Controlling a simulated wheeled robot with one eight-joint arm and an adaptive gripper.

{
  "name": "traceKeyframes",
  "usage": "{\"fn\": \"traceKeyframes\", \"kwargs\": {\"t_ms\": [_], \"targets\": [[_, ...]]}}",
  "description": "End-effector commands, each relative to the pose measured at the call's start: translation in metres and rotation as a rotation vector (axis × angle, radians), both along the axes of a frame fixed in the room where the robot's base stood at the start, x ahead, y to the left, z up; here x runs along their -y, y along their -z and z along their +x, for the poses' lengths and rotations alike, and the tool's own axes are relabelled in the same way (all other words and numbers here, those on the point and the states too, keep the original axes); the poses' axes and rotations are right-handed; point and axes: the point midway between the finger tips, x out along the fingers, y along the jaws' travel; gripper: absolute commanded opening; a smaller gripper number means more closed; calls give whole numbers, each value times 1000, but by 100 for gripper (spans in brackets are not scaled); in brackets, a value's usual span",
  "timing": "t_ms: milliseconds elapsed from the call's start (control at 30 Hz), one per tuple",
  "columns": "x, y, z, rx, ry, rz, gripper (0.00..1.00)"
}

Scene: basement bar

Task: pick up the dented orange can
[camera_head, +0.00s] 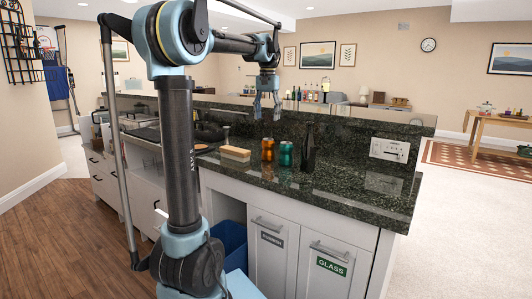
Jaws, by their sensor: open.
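An orange can (267,149) stands upright on the dark granite counter (345,185). At this size I cannot make out a dent on it. A teal-green can (286,154) stands close to its right. My gripper (267,112) is open and empty, pointing down, and shows above the orange can in the picture. A visible gap separates the fingertips from the can's top. My arm (177,150) rises in the foreground left of the cans and reaches over the counter.
A dark bottle (308,148) stands right of the green can. A sponge-like tan block (235,153) lies left of the orange can. A raised granite ledge (385,124) with a wall outlet (390,150) runs behind. The counter's right end is clear.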

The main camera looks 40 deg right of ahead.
Motion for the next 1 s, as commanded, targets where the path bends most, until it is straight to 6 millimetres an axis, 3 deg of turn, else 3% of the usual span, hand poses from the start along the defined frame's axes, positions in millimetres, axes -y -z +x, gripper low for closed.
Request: {"fn": "traceKeyframes", "kwargs": {"t_ms": [600,1000], "targets": [[1,98,-1,0,2,0,58],[1,128,-2,0,2,0,58]]}}
